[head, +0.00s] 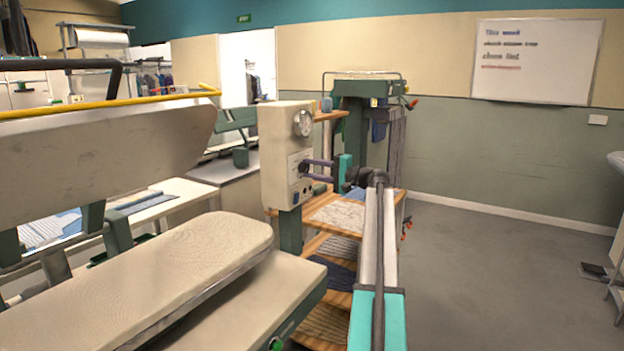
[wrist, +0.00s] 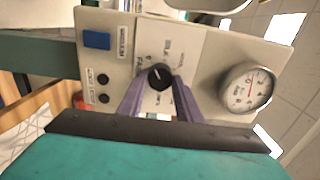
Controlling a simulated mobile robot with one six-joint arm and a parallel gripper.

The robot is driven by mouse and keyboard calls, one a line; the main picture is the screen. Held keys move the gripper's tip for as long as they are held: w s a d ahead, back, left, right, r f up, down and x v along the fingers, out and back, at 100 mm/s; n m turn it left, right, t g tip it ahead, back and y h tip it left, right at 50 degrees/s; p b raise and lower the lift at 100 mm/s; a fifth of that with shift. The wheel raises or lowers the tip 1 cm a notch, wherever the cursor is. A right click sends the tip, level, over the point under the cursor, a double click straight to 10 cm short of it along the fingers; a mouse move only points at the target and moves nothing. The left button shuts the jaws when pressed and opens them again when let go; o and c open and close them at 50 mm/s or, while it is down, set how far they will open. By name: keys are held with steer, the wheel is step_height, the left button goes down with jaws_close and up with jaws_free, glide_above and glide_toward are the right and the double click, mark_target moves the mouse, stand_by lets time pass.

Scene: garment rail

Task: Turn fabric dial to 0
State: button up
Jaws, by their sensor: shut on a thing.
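The fabric dial (wrist: 159,76) is a small black knob on the cream control box (wrist: 205,60), with printed labels around it. Its pointer direction is too small to read surely. My gripper (wrist: 161,85) has its two purple fingers on either side of the knob, shut on it. In the head view the dial (head: 304,167) is on the box face and my gripper (head: 312,170) reaches it from the right. The fingers partly hide the panel below the knob.
A round pressure gauge (wrist: 246,88), a blue button (wrist: 97,40) and two small black knobs (wrist: 103,90) share the panel. A padded press board (head: 170,270) lies at left, and wooden shelves with folded cloth (head: 340,215) stand behind.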

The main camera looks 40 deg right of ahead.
steer(key=shift+f+n+b, duration=0.15)
steer(key=shift+n+b, duration=0.95)
steer(key=shift+b, duration=0.05)
steer(key=o, duration=1)
steer(key=shift+o, duration=0.2)
steer(key=shift+s, duration=0.1)
steer(key=v, duration=1.3)
steer(key=shift+s+b, duration=0.3)
steer(key=shift+b, duration=0.1)
steer(key=shift+s, duration=0.1)
